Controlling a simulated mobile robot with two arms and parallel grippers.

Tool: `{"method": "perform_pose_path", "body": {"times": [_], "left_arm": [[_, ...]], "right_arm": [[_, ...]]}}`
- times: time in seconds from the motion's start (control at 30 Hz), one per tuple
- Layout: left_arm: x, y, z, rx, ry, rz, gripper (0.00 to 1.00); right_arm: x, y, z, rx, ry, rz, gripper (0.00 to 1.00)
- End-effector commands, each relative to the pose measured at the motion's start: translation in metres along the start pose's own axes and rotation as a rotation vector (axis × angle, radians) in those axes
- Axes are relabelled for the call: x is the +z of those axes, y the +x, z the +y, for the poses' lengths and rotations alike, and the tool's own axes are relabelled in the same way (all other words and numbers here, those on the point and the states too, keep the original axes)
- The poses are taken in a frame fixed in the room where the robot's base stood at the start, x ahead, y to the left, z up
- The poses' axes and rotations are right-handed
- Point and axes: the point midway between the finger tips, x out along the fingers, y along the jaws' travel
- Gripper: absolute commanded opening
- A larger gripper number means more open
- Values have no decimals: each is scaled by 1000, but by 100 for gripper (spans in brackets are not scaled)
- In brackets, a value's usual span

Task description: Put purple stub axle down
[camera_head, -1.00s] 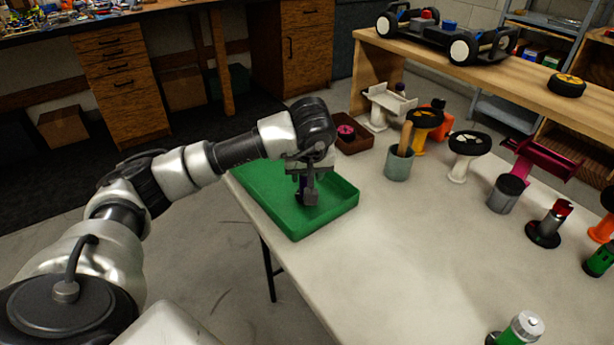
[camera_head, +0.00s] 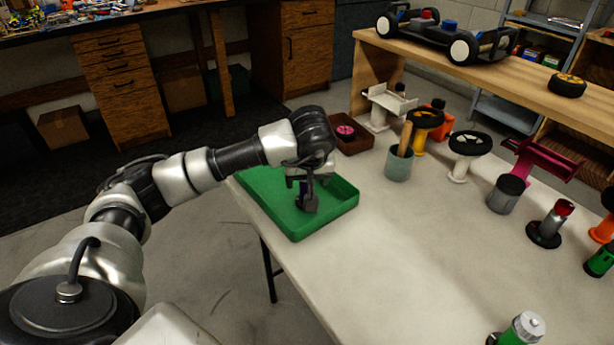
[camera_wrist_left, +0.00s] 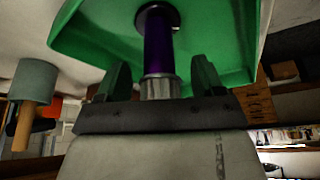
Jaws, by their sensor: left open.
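The purple stub axle (camera_wrist_left: 158,45) shows in the left wrist view as a purple shaft with a silver collar and a dark end. It is between the two dark fingers of my left gripper (camera_wrist_left: 162,80), which stand apart with a gap on each side of it. The dark end is at the floor of the green tray (camera_wrist_left: 222,35). In the head view my left gripper (camera_head: 307,192) points down into the green tray (camera_head: 278,216) and mostly hides the axle. My right gripper is not in view.
A brown box (camera_head: 354,142) with a pink part sits behind the tray. A grey-green cup (camera_head: 399,165) and several stands with parts are to the right.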

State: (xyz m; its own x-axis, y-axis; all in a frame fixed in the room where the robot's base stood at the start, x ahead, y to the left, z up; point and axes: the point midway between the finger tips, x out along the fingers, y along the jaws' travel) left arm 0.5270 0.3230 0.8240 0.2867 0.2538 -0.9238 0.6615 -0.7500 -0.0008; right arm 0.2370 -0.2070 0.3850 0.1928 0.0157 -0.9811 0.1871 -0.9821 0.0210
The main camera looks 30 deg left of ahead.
Motion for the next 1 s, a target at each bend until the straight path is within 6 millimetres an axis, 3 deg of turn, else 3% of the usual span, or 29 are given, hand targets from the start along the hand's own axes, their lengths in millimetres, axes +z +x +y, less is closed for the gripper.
{"method": "perform_pose_path", "body": {"times": [0.17,0.6,0.8,1.0], "left_arm": [[-2,-14,1,3,0,3,68],[-2,-105,1,3,0,2,68],[-1,-121,0,1,0,1,68],[-1,-122,0,0,0,0,68]], "right_arm": [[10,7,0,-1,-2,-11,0],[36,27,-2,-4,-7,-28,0],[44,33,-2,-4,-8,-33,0],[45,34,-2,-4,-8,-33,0]]}}
